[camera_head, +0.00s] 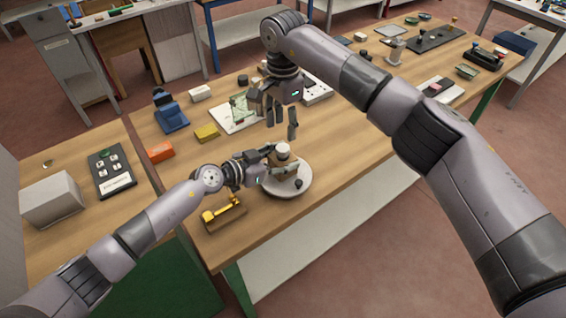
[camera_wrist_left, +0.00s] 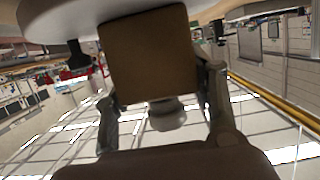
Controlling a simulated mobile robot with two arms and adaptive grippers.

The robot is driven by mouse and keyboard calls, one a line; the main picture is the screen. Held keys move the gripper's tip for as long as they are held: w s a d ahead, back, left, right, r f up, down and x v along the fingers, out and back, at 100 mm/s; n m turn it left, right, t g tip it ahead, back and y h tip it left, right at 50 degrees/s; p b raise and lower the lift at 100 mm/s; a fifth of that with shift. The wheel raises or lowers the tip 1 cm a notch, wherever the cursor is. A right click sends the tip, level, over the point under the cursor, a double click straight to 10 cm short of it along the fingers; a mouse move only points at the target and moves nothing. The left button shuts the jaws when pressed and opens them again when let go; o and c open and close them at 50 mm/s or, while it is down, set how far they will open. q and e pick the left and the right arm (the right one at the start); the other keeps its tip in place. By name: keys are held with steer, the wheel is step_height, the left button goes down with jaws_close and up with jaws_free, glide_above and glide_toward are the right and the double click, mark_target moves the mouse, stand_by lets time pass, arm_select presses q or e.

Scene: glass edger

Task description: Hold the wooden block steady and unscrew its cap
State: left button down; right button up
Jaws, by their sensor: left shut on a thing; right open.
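The wooden block (camera_head: 281,160) stands upright on a round pale plate (camera_head: 303,176) and shows large and brown in the left wrist view (camera_wrist_left: 150,55). Its whitish round cap (camera_head: 283,148) sits on its top; the left wrist view shows the cap (camera_wrist_left: 166,116) upside down. My left gripper (camera_head: 281,164) is shut on the block, with one finger on each side, partly hiding it. My right gripper (camera_head: 281,130) is open and empty, with its fingers pointing down above and behind the block, apart from the cap.
A small dark knob (camera_head: 299,183) is on the plate beside the block. A wooden tray with a yellow piece (camera_head: 222,212) lies front left. A yellow block (camera_head: 207,133), an orange box (camera_head: 161,151) and a blue device (camera_head: 170,112) stand at left. The table right of the plate is clear.

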mark_target(283, 147)
steer(key=m, duration=0.6)
steer(key=shift+m, duration=0.4)
steer(key=m, duration=0.3)
steer(key=shift+m, duration=0.3)
steer(key=m, duration=0.4)
steer(key=shift+r, duration=0.1)
steer(key=m, duration=0.5)
steer(key=shift+m, duration=0.3)
steer(key=m, duration=0.7)
steer(key=shift+m, duration=0.3)
steer(key=m, duration=0.4)
steer(key=shift+r, duration=0.1)
steer(key=m, duration=0.3)
steer(key=shift+m, duration=0.4)
steer(key=m, duration=0.9)
steer(key=shift+m, duration=0.3)
steer(key=shift+f, duration=3.95)
